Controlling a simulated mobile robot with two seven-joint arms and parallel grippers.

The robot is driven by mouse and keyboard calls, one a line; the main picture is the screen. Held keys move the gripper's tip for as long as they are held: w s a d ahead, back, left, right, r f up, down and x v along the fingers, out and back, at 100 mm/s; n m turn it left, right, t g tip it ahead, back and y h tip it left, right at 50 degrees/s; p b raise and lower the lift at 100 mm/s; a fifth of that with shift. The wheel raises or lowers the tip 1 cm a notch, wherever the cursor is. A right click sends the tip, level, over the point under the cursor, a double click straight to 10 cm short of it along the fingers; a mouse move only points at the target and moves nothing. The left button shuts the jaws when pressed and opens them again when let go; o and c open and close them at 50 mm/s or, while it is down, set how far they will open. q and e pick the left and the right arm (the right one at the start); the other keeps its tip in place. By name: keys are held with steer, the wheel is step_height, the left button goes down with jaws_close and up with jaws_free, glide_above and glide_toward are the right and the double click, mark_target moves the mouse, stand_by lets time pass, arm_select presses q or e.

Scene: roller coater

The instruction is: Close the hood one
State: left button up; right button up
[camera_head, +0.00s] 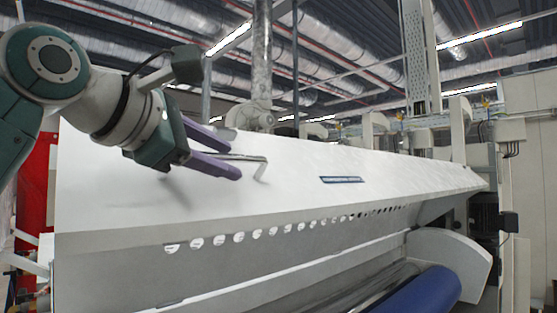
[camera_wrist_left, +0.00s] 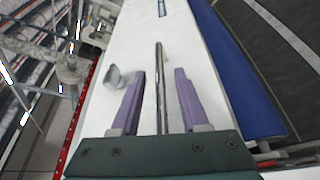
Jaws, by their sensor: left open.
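The hood (camera_head: 300,198) is a long white panel that stands raised above the rollers, with a row of round holes below its lower edge. A metal bar handle (camera_head: 262,168) sticks out from its face. My left gripper (camera_head: 236,154) is at the handle with its two purple fingers apart. In the left wrist view the handle (camera_wrist_left: 159,105) runs lengthwise between the open fingers, with gaps visible on both sides. The white hood (camera_wrist_left: 135,30) lies behind it. My right gripper is not in view.
A blue roller (camera_head: 425,292) lies beneath the hood at the lower right, beside a white curved side cover (camera_head: 455,255). A dark blue label (camera_head: 342,180) is on the hood. Pipes and ducts (camera_head: 130,40) run overhead. A red panel (camera_head: 35,190) stands at the left.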

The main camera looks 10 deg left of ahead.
arm_select(q)
steer(key=shift+w+d+f, duration=0.1)
steer(key=shift+w, duration=0.2)
steer(key=shift+s, duration=0.1)
jaws_close()
stand_by(1.2)
